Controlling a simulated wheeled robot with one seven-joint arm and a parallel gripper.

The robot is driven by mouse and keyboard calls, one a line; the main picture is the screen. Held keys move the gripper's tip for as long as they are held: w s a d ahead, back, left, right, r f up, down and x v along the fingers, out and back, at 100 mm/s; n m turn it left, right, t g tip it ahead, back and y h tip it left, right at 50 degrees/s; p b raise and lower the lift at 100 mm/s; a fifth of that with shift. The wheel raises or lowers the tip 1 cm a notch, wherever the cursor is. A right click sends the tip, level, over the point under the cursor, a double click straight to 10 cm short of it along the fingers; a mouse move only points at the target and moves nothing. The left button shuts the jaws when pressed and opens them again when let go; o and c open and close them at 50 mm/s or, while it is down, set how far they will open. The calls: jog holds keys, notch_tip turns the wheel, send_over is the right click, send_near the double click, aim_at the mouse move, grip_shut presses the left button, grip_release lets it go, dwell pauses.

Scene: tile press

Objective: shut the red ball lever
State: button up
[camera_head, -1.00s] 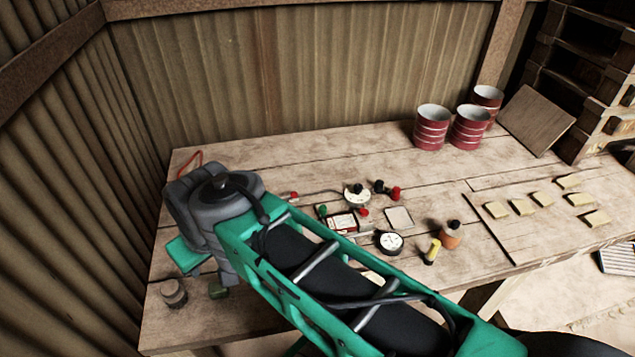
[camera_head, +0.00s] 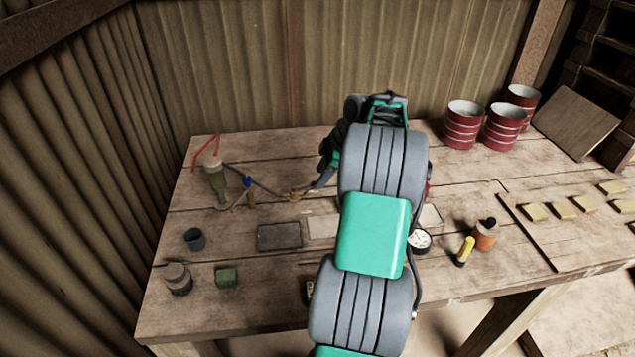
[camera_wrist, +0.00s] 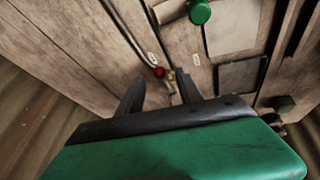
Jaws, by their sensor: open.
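The red ball lever shows in the wrist view as a small red ball (camera_wrist: 159,72) beside a small brass-coloured part (camera_wrist: 170,76) on the tabletop. My gripper (camera_wrist: 160,84) is open, its two dark fingers spread to the left and right. The ball lies between the fingertip directions, slightly beyond the tips. Nothing is seen between the fingers touching them. I cannot tell the lever's angle.
A green knob (camera_wrist: 200,11) stands close by in the wrist view. In the head view a dark tray (camera_head: 279,237), a bottle (camera_head: 215,180) and a green block (camera_head: 226,277) lie left of my arm. A gauge (camera_head: 420,240), an orange bottle (camera_head: 484,236) and red cans (camera_head: 463,125) are right.

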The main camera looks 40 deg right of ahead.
jog(key=x, duration=0.3)
jog(key=shift+w+f, duration=0.15)
jog(key=shift+f, duration=0.1)
jog(key=shift+c, duration=0.2)
grip_shut()
dwell(1.0)
